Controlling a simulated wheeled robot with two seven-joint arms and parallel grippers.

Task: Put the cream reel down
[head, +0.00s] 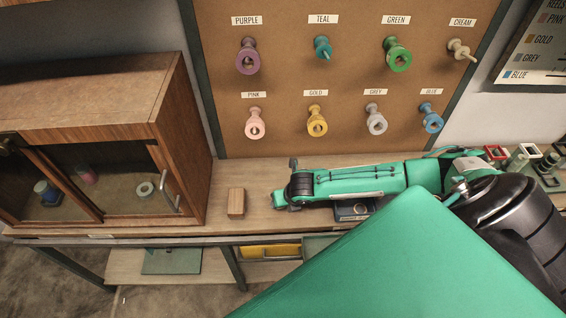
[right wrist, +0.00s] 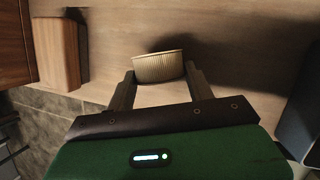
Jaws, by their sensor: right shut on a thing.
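My right gripper (head: 280,199) is low over the workbench, with its arm coming in from the right. In the right wrist view its two fingers (right wrist: 160,74) are shut on the cream reel (right wrist: 160,66), which has a ribbed side and is held between the fingertips. The reel is close over the wooden bench top (right wrist: 230,45); I cannot tell whether it touches. In the head view the reel is hidden by the gripper. My left gripper is not in view.
A wooden block (head: 236,203) stands just left of my right gripper. A glass-fronted cabinet (head: 180,140) is at the left. The pegboard (head: 290,80) with coloured reels rises behind. A dark box (head: 352,211) sits under my right arm.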

